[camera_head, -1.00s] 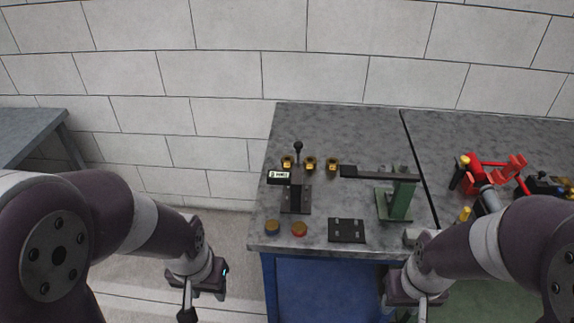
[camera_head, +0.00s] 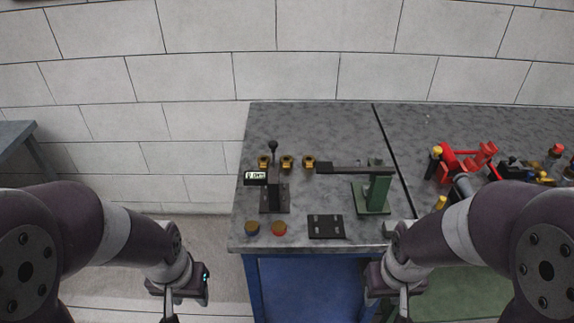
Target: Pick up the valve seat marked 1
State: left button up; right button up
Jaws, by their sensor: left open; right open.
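Three small brass valve seats stand in a row at the back of the grey workbench: a left one (camera_head: 263,161), a middle one (camera_head: 287,162) and a right one (camera_head: 309,162). Any number marks on them are too small to read. The left one is partly beside a black lever stand with a display. My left gripper (camera_head: 170,312) is at the bottom of the view, left of the bench and away from the seats, open and partly cut off by the lower edge. My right gripper (camera_head: 402,312) is in front of the bench edge, open and empty, its tips partly cut off.
The black lever stand (camera_head: 274,196) and a green press (camera_head: 374,190) with a long dark arm stand on the bench. Red pump parts (camera_head: 462,163) are at right.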

aim_at(286, 160)
jog(key=j+u, duration=0.15)
jog(key=u, duration=0.3)
jog(key=i+j+u, duration=0.1)
jog(key=u, duration=0.4)
jog(key=j+u, duration=0.1)
jog(key=u, duration=0.35)
jog(key=i+u, duration=0.15)
jog(key=u, duration=0.35)
jog(key=i+j+z, duration=0.15)
jog(key=i, duration=0.2)
jog(key=i+j+z, duration=0.15)
jog(key=i, duration=0.2)
jog(key=i+l+z, duration=0.2)
jog(key=z, duration=0.25)
jog(key=i+l+z, duration=0.1)
jog(key=i+z, duration=0.2)
jog(key=z, duration=0.15)
jog(key=i+z, duration=0.25)
jog(key=z, duration=0.15)
jog(key=i+z, duration=0.3)
jog(key=z, duration=0.15)
